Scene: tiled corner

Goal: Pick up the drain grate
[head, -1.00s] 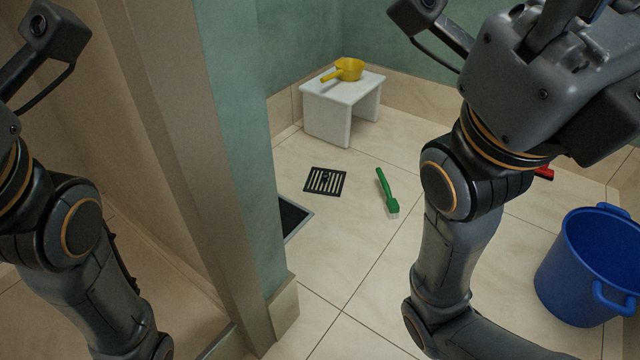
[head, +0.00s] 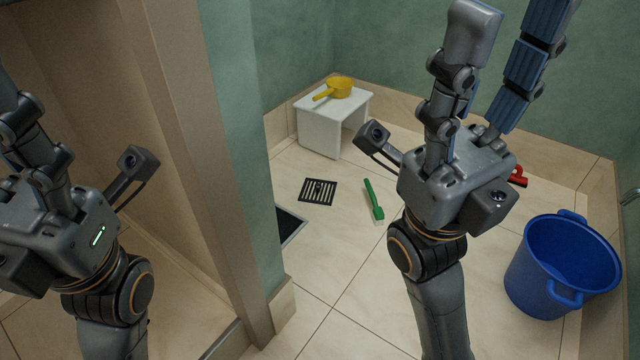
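The drain grate (head: 317,190) is a dark, square, slotted plate lying flat on the tiled floor in the middle of the head view. My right gripper (head: 512,12) points upward at the upper right, with its two fingers spread apart and nothing between them. It is well away from the grate, to its right and raised. My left gripper (head: 30,140) is at the left edge, beyond the wall corner from the grate. Its fingertips are cut off by the frame.
A green brush (head: 372,199) lies right of the grate. A dark mat (head: 289,225) shows beside the wall edge (head: 235,170). Behind stands a white stool (head: 318,130) with a yellow scoop (head: 340,87). A blue bucket (head: 535,275) and red object (head: 518,177) are at right.

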